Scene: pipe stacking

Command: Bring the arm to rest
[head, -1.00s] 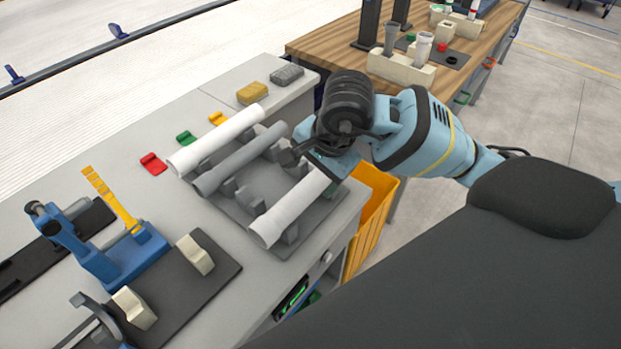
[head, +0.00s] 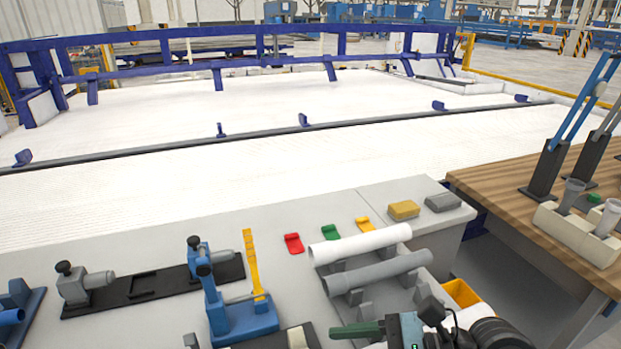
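A white pipe (head: 360,243) and a grey pipe (head: 378,272) lie side by side on a grey rack on the workbench (head: 170,235). My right gripper (head: 395,328) is at the bottom edge, in front of the rack and nearer to me than both pipes. It is apart from these two pipes. Its dark green finger points left, and the rest is cut off or hidden by the wrist, so its opening cannot be made out. The nearer white pipe is almost wholly out of view. My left gripper is not in view.
Red (head: 293,243), green (head: 331,232) and yellow (head: 364,224) clips lie behind the rack. A blue vise-like fixture (head: 240,315) stands left of it. A wooden table (head: 510,180) with pipe fittings stands at the right. A yellow bin (head: 462,293) is beside the bench.

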